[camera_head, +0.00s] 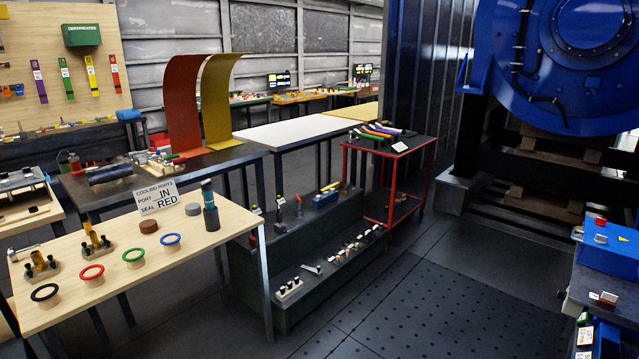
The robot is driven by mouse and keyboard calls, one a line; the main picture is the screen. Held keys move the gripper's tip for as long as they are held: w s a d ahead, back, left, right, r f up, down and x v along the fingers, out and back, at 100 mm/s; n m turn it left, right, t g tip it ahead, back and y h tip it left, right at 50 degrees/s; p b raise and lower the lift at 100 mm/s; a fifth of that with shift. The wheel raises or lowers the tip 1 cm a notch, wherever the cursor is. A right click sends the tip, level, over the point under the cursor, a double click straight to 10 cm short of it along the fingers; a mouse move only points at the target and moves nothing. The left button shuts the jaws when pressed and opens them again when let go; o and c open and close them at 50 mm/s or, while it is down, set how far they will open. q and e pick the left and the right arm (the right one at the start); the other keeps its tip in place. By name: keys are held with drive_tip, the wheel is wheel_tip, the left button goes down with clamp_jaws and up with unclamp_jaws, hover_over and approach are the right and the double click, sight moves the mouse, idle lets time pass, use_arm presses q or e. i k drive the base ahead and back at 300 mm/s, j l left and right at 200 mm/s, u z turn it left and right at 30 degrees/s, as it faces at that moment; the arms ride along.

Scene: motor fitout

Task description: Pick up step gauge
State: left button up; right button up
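I cannot tell for sure which object is the step gauge. Several long curved coloured pieces (378,131) lie on top of the red-framed cart (408,155), with a small white card (400,146). Small blocks and parts stand on the dark stepped stand (310,255). Neither of my grippers is in view.
A wooden table (115,312) at the left front holds coloured rings, a sign (158,198) and a dark bottle (210,208). A large blue motor (570,60) stands at the upper right. A bench with a blue box (608,247) is at the right edge. The floor (440,300) between is clear.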

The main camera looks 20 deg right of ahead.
sight(317, 273)
drive_tip(key=i+l+z, duration=0.2)
drive_tip(key=i+z, duration=0.2)
drive_tip(key=i, duration=0.3)
drive_tip(key=i+z, duration=0.35)
drive_tip(key=i, duration=0.4)
drive_tip(key=i+j+z, duration=0.2)
drive_tip(key=i+z, duration=0.2)
drive_tip(key=i, duration=0.3)
drive_tip(key=i+j+z, duration=0.1)
drive_tip(key=i+z, duration=0.25)
drive_tip(key=i, duration=1.35)
drive_tip(key=i+j+u, duration=0.1)
drive_tip(key=i+u, duration=0.5)
drive_tip(key=u, duration=0.15)
drive_tip(key=i+l+u, duration=0.1)
drive_tip(key=i+u, duration=0.3)
drive_tip(key=i+z, duration=0.1)
drive_tip(key=z, duration=0.3)
drive_tip(key=j+z, duration=0.1)
drive_tip(key=z, duration=0.25)
drive_tip(key=i+j+z, duration=0.1)
drive_tip(key=z, duration=2.75)
drive_tip(key=i+j+u, duration=0.15)
drive_tip(key=u, duration=3)
